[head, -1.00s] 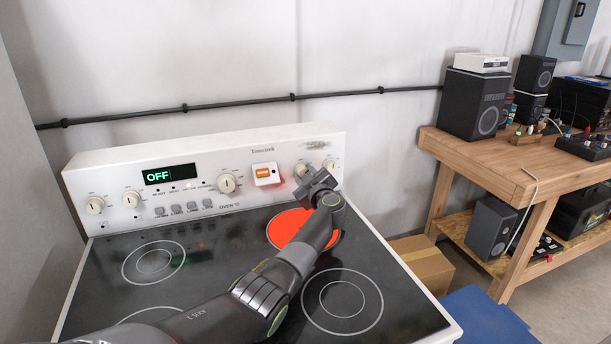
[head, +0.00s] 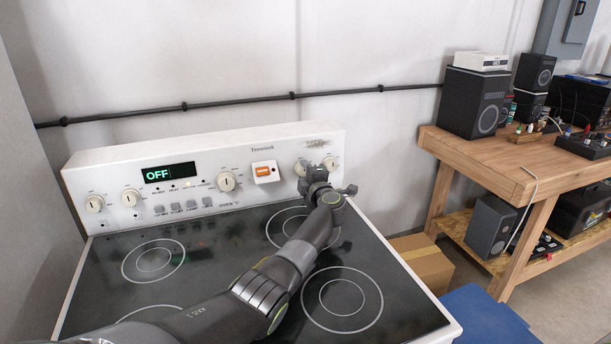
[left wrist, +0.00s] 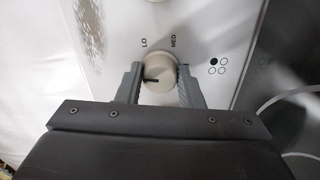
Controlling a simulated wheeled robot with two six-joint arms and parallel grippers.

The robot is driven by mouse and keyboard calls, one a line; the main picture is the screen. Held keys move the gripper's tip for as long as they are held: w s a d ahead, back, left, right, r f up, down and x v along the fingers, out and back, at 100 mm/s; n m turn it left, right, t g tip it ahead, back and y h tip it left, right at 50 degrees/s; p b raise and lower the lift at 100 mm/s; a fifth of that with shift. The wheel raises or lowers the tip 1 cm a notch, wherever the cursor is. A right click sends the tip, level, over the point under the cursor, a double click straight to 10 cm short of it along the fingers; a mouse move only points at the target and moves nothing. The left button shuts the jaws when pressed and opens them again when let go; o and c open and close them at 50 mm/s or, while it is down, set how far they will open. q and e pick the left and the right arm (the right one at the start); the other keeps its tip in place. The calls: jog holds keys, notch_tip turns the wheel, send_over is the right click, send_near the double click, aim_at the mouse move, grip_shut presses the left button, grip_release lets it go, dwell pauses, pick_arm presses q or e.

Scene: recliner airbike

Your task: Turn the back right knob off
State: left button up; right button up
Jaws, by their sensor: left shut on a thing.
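The white back right knob (left wrist: 158,74) is between the two fingers of my left gripper (left wrist: 160,88) in the left wrist view. The gripper is shut on it. The knob's dark pointer mark faces left in that view, with LO and MED printed above. A four-circle diagram beside it has one circle filled. In the head view my left gripper (head: 318,174) is at the right end of the stove's control panel (head: 225,158), partly covering this knob (head: 300,168). The back right burner (head: 284,228) is dark. My right gripper is not in view.
A neighbouring knob (head: 331,164) is close to the right of the gripper. An orange switch (head: 264,172) and another knob (head: 227,182) lie to the left. My left arm crosses the cooktop (head: 210,270). A wooden workbench (head: 500,165) stands at the right.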

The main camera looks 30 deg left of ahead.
pick_arm(q)
jog(key=shift+f+n, duration=0.1)
jog(key=shift+n, duration=0.5)
jog(key=o, duration=1)
jog(key=shift+c, duration=0.2)
